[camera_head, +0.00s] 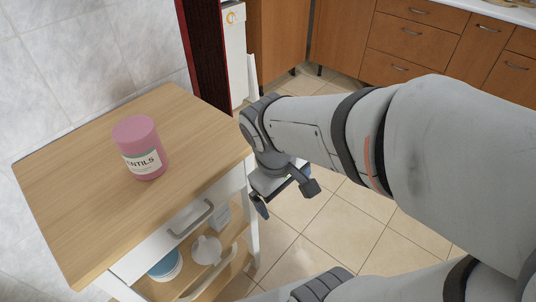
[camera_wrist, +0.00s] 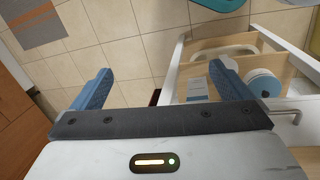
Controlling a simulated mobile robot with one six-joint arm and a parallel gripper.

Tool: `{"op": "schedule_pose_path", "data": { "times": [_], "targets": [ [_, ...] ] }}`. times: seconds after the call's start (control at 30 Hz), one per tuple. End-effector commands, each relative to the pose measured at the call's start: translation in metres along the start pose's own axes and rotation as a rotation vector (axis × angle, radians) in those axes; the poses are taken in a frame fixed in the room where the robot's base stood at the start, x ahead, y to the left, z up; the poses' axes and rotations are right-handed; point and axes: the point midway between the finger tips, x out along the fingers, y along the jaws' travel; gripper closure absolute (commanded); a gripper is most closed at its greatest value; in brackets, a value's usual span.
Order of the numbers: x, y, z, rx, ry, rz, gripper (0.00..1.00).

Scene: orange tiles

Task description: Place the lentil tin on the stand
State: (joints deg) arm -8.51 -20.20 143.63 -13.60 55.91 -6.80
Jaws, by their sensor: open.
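The lentil tin (camera_head: 140,150) is a pink cylinder with a pink lid and a white label on which "ENTILS" can be read. It stands upright on the wooden top of a white-sided stand (camera_head: 85,205), in the left of the head view. My gripper (camera_head: 286,198) is right of this stand, apart from the tin, over the tiled floor. In the wrist view my gripper (camera_wrist: 160,72) has its two blue fingers wide apart with nothing between them. The lentil tin does not show in the wrist view.
The stand has a front handle (camera_head: 190,218). Below are a blue-lidded tub (camera_head: 165,266), a white object (camera_head: 206,250) and a white box (camera_head: 219,216); the tub (camera_wrist: 263,84) also shows in the wrist view. Wooden cabinets (camera_head: 420,35) stand behind. The tiled floor (camera_head: 300,225) beside the stand is clear.

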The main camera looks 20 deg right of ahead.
Motion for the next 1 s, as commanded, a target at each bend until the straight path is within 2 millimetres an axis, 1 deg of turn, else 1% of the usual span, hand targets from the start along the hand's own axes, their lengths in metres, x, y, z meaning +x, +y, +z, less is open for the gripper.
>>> {"op": "schedule_pose_path", "data": {
  "times": [0.03,0.1,0.17,0.23,0.3,0.57,0.67,0.77,1.0],
  "targets": [
    [-0.003,0.005,0.000,0.117,0.035,-0.044,0.02],
    [-0.006,0.008,-0.003,0.242,0.076,-0.095,0.02],
    [-0.009,0.010,-0.004,0.319,0.102,-0.126,0.02],
    [-0.012,0.003,-0.010,0.380,0.123,-0.151,0.02],
    [-0.014,0.002,-0.012,0.409,0.133,-0.164,0.02],
    [-0.014,0.002,-0.012,0.416,0.136,-0.167,0.02],
    [-0.018,0.003,-0.012,0.415,0.136,-0.167,0.02],
    [-0.029,0.005,-0.011,0.415,0.140,-0.166,0.02],
    [-0.072,0.014,-0.010,0.415,0.157,-0.163,0.02]
  ]
}}
